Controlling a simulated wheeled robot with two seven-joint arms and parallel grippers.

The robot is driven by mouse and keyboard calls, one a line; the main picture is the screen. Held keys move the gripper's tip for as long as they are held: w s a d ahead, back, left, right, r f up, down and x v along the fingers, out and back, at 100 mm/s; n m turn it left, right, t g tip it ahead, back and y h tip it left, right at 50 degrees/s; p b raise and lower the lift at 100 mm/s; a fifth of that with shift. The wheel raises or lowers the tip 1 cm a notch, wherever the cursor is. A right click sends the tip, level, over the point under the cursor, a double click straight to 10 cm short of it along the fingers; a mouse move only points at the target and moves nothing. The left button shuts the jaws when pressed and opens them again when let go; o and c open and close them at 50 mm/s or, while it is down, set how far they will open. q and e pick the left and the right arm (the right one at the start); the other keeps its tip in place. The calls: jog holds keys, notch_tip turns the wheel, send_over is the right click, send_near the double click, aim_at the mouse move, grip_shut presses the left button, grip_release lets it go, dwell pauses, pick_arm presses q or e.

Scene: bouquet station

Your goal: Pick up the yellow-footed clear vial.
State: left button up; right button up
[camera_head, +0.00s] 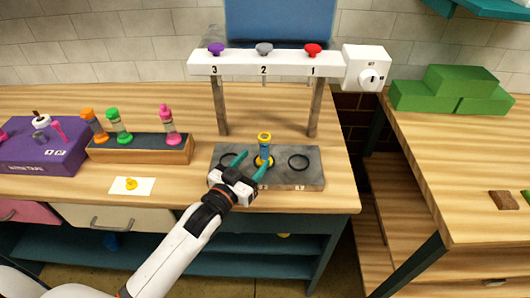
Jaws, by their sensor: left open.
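A vial with yellow at its top and foot (264,148) stands upright on the dark grey plate (311,181) under the white dispenser. Its middle looks bluish, and it stands at the centre spot. My left gripper (253,160) is open, its teal fingers at the front and left of the vial. One finger overlaps the vial's lower part in the picture; I cannot tell if it touches. My right gripper is not in view.
The white dispenser bar (264,65) with purple, grey and red knobs stands over the plate. A wooden rack (140,155) holds orange-, green- and pink-topped vials at left, beside a purple tray box (40,158). A white card (143,188) with a yellow piece lies in front. Green blocks (452,90) sit on the right table.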

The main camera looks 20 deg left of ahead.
aim_at(261, 153)
pick_arm(q)
jog(key=shift+w+d, duration=0.1)
jog(key=shift+w, duration=0.35)
jog(key=shift+w+f, duration=0.1)
jog(key=shift+w, duration=0.15)
jog(key=p+x, duration=0.1)
jog(key=x, duration=0.3)
jog(key=shift+w+d+f, duration=0.1)
jog(key=shift+w, duration=0.25)
jog(key=shift+c, duration=0.5)
grip_shut()
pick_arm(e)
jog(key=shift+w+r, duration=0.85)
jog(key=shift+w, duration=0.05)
